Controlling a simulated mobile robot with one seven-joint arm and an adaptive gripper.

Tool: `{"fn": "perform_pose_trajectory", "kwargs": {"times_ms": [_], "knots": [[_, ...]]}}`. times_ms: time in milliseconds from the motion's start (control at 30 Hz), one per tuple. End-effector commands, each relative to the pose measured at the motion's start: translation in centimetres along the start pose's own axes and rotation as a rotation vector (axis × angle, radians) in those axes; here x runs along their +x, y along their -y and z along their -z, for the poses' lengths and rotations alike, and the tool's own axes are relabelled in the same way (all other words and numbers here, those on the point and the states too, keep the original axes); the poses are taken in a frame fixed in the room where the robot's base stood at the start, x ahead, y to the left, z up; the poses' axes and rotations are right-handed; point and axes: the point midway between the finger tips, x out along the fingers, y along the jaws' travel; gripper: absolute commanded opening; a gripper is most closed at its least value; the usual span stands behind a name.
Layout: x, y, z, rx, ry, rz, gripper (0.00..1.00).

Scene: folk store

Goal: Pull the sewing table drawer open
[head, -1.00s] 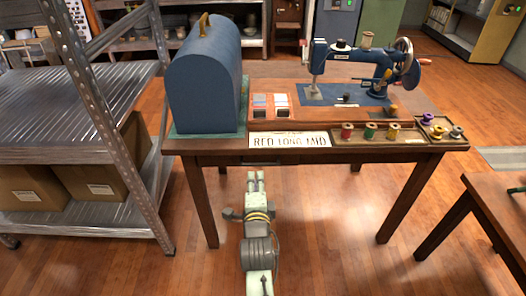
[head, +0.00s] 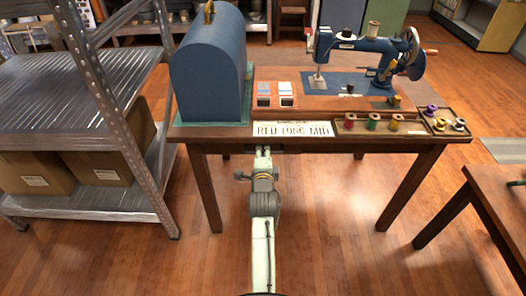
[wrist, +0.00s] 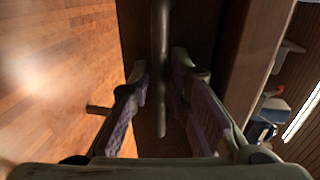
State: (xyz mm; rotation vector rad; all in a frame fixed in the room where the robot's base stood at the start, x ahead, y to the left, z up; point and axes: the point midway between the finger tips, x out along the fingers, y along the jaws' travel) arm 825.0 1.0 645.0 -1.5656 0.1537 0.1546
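The wooden sewing table (head: 213,135) stands ahead in the head view, with a blue sewing machine (head: 345,45) on top. My gripper (head: 263,150) is at the table's front, just under the top's edge and below the plate reading "RED LONG MID". In the wrist view, a slim grey bar (wrist: 160,70), which looks like the drawer handle, runs between the two fingers of my gripper (wrist: 161,68). The fingers are apart, with a narrow gap on each side of the bar. The drawer front is in shadow and mostly hidden; it looks shut.
A blue domed case (head: 207,70), a sign plate (head: 292,129) and a tray of thread spools (head: 410,126) are on the tabletop. A metal shelf (head: 95,200) with boxes stands close on the left. Another table (head: 500,190) is at right. The floor between is clear.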

Motion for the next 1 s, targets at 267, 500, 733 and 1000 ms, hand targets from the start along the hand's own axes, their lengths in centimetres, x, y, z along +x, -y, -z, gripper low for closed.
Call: {"fn": "perform_pose_trajectory", "kwargs": {"times_ms": [267, 500, 733, 1000], "knots": [[-0.02, -0.02, 0.0, 0.0, 0.0, 0.0, 0.11], [-0.04, -0.02, -0.01, 0.0, 0.0, 0.0, 0.0], [-0.04, -0.02, -0.01, 0.0, 0.0, 0.0, 0.0], [-0.04, -0.03, -0.01, 0.0, 0.0, 0.0, 0.0]]}}
